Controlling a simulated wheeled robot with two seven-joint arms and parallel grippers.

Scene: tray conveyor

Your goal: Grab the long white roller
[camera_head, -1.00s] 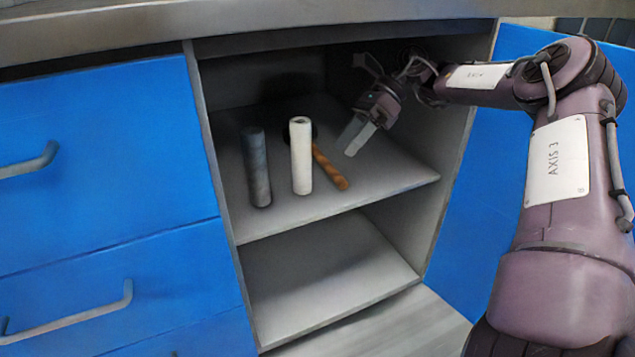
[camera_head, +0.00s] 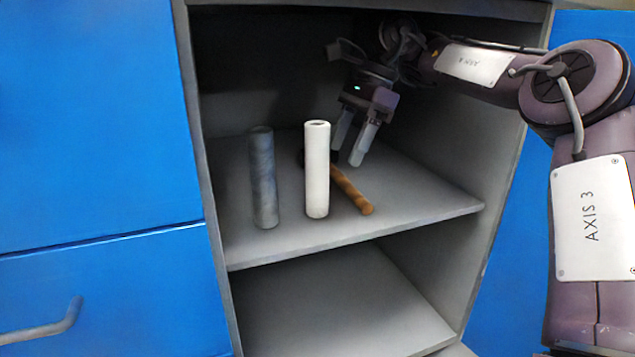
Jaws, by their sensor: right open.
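The long white roller (camera_head: 317,180) stands upright on the upper shelf of the open cabinet. My right gripper (camera_head: 350,150) is inside the cabinet, just to the right of the roller's upper part and pointing down. Its two pale fingers are apart with nothing visible between them. The fingers look apart from the roller, though the depth gap is hard to judge. My left gripper is not in view.
A grey-blue roller (camera_head: 263,178) stands upright left of the white one. A tool with a brown handle (camera_head: 352,190) lies behind and right, its dark head partly hidden. The upper shelf (camera_head: 420,200) is clear at right. Blue drawers (camera_head: 100,120) are at left.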

